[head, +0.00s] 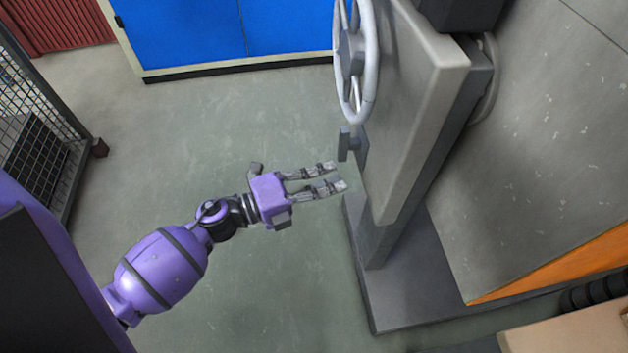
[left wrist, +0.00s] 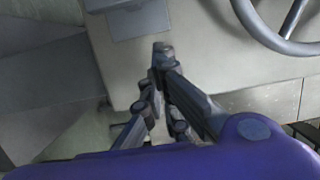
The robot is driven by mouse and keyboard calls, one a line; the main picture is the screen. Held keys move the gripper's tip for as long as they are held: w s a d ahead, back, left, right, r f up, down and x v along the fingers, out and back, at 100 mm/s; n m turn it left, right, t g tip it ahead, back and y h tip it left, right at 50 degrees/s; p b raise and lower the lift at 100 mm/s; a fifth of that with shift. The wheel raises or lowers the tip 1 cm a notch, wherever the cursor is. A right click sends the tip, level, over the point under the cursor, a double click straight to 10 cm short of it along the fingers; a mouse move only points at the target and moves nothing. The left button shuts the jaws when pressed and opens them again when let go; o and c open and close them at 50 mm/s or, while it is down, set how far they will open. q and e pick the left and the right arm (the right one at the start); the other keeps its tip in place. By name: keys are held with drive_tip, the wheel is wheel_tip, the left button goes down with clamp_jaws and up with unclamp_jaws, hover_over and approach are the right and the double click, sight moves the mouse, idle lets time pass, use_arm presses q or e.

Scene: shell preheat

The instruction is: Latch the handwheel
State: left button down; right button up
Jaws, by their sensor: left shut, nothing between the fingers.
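The grey handwheel (head: 372,62) stands on the front of a thick grey door (head: 425,75), cut off by the top edge of the head view. Part of its rim (left wrist: 258,32) shows at the top right in the left wrist view. A small dark grey lever-like piece (head: 345,143) sticks out of the door below the wheel. My left gripper (head: 339,176) is just below and in front of this piece, apart from the wheel. In the left wrist view its fingertips (left wrist: 163,50) point at the door face. It is shut and empty. My right gripper is not in view.
The door stands on a grey base (head: 405,305) at the right. A blue cabinet (head: 185,35) is at the back and a wire mesh cage (head: 35,120) at the left. A cardboard-coloured box (head: 570,335) is at the bottom right. The floor around my left arm is clear.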

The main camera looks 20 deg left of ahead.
sight(349, 144)
use_arm(q)
drive_tip(key=w, duration=0.6)
drive_tip(key=shift+w+d, duration=0.35)
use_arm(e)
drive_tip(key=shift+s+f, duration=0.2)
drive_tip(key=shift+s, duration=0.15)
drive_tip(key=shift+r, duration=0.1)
